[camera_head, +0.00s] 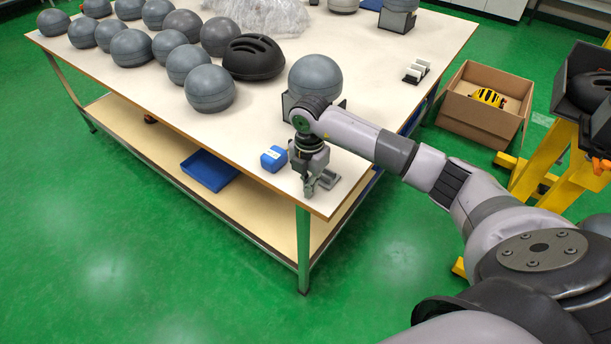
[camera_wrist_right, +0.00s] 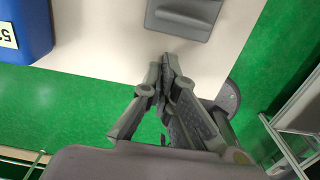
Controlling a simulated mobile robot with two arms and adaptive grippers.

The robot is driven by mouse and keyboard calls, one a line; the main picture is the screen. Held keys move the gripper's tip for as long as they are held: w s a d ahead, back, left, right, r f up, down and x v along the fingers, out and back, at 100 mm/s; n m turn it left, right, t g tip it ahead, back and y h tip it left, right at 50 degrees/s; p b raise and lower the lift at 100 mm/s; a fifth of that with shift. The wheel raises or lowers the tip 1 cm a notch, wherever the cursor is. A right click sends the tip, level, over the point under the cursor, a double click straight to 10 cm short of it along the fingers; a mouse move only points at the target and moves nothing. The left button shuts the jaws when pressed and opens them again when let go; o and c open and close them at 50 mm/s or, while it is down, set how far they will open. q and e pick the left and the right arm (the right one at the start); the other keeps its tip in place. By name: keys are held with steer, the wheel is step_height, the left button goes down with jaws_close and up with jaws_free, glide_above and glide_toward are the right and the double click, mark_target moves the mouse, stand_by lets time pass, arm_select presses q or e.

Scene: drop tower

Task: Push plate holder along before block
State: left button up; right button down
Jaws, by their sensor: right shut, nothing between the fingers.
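A small grey plate holder (camera_head: 328,179) lies near the front corner of the white table. In the right wrist view the plate holder (camera_wrist_right: 184,14) shows as a flat grey piece with a raised ridge, cut off by the top edge. A blue block (camera_head: 273,158) sits beside it on the table, left of my right gripper. In the wrist view the blue block (camera_wrist_right: 22,32) has a white label. My right gripper (camera_head: 309,193) points down at the table's edge, shut and empty. Its fingertips (camera_wrist_right: 166,60) are just short of the plate holder; I cannot tell if they touch.
A grey ball (camera_head: 314,77) on a dark stand is behind my right arm. Several grey balls and a black helmet (camera_head: 254,57) stand further back. A small rack with white pieces (camera_head: 416,71) is at the right. A cardboard box (camera_head: 474,118) is on the floor.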

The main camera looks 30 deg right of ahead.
mark_target(326, 175)
steer(key=shift+w+d+r, duration=0.1)
steer(key=shift+w+d, duration=0.15)
steer(key=shift+d, duration=0.3)
steer(key=shift+w+d, duration=0.2)
steer(key=shift+d, duration=0.35)
arm_select(q)
steer(key=shift+r, duration=0.25)
